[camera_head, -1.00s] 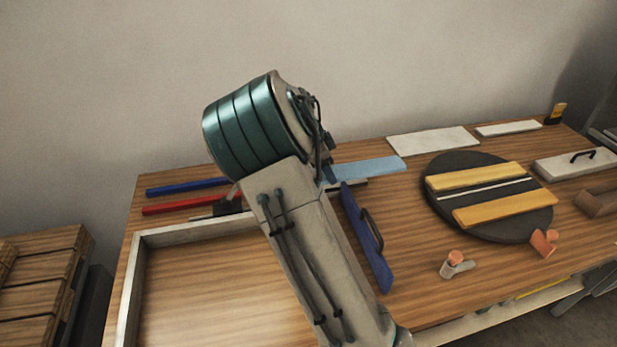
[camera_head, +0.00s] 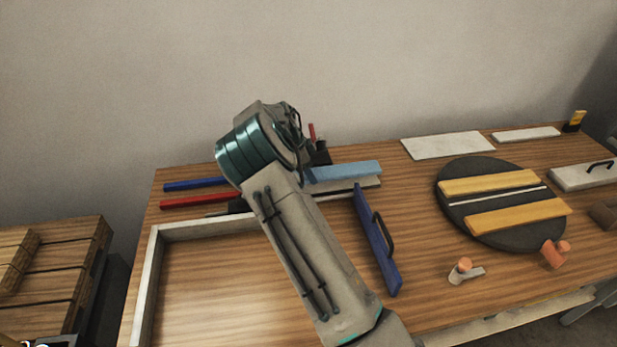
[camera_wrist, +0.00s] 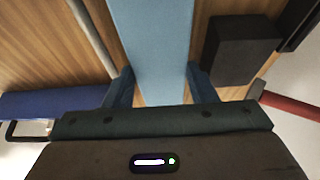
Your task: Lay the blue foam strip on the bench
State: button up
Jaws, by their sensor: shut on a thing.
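The blue foam strip (camera_head: 345,171) is a long, flat, light blue piece above the back middle of the wooden bench (camera_head: 230,285). In the wrist view the strip (camera_wrist: 155,40) runs away from me between my two fingers. My gripper (camera_wrist: 160,86) is shut on its sides. In the head view my arm hides the gripper and the strip's left end. I cannot tell whether the strip touches the bench or hangs just above it.
A dark block (camera_wrist: 240,50) stands close beside my right finger. A blue bar with a handle (camera_head: 377,240) lies right of my arm. A pale-walled frame (camera_head: 146,275) is at front left. A round dark plate (camera_head: 490,205) with yellow strips lies right.

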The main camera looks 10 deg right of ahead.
jog(key=shift+w+a+f, duration=0.1)
jog(key=shift+f, duration=0.05)
jog(key=shift+f+p, duration=0.55)
jog(key=shift+f, duration=1.45)
jog(key=o, duration=1)
jog(key=shift+r, duration=0.1)
